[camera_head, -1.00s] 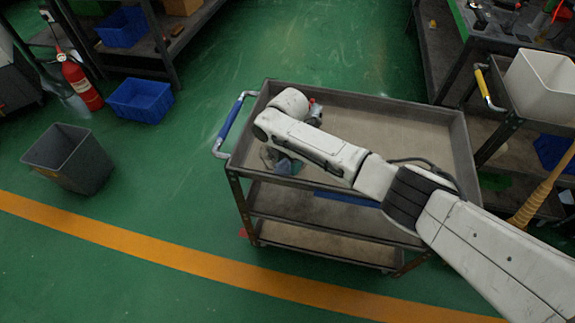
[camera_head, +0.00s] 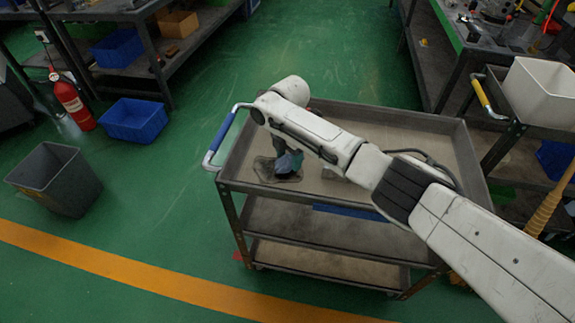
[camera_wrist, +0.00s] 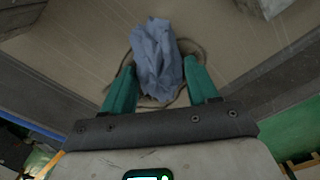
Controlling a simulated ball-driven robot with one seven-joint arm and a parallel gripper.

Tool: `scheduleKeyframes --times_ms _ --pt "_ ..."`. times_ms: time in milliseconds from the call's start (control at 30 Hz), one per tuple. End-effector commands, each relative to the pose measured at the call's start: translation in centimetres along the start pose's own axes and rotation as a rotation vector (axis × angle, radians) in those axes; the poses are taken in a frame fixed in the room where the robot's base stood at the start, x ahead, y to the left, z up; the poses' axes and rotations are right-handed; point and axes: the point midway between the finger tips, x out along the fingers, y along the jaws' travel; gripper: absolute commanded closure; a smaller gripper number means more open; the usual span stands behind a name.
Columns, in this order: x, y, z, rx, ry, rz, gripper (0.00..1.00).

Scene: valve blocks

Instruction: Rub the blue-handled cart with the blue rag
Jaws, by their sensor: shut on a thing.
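The blue-handled cart (camera_head: 245,186) stands in the middle of the head view, with its blue handle (camera_head: 219,134) at the left end. My gripper (camera_wrist: 160,88) has teal fingers shut on the crumpled blue rag (camera_wrist: 157,58), which sticks out between and beyond the fingertips. In the head view the rag (camera_head: 284,164) is partly hidden by my gripper, low over the left part of the cart's top tray. I cannot tell for sure whether the rag touches the tray. A dark, loop-edged patch lies around the rag on the tray surface.
A yellow-handled cart (camera_head: 482,97) with a white bin (camera_head: 541,92) stands close on the right. A grey bin (camera_head: 58,179), a blue crate (camera_head: 135,120) and a red fire extinguisher (camera_head: 71,100) are on the left.

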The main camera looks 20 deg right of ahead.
Motion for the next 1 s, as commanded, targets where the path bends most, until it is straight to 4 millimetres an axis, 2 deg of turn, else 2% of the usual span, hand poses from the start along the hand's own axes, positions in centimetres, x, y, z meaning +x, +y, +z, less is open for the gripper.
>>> scheduleKeyframes --times_ms 1000 --pt "0.3 2.3 3.2 0.001 -0.001 0.001 0.65"
